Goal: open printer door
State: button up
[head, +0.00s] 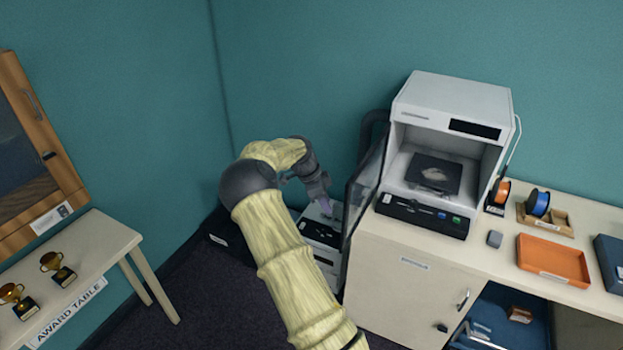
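The white 3D printer (452,100) stands on the left end of the cream counter at the right. Its dark-framed clear door (366,185) is swung wide open to the left, seen nearly edge-on. The printer chamber is exposed, with a dark build plate (434,173) and a pale piece on it. My gripper (326,208) is just left of the open door, pointing down, and appears apart from it. Its fingers are small and partly unclear, so I cannot tell whether they are open or shut.
The counter (480,262) also holds spools (537,203), an orange tray (553,260) and a blue box (612,262). A black-and-white unit (318,235) stands on the floor below my gripper. The award table (95,245) with trophies (52,263) is at the left.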

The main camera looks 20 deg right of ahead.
jog(key=b+v, duration=0.3)
jog(key=v, duration=1)
jog(key=shift+b, duration=0.3)
jog(key=shift+d, duration=0.1)
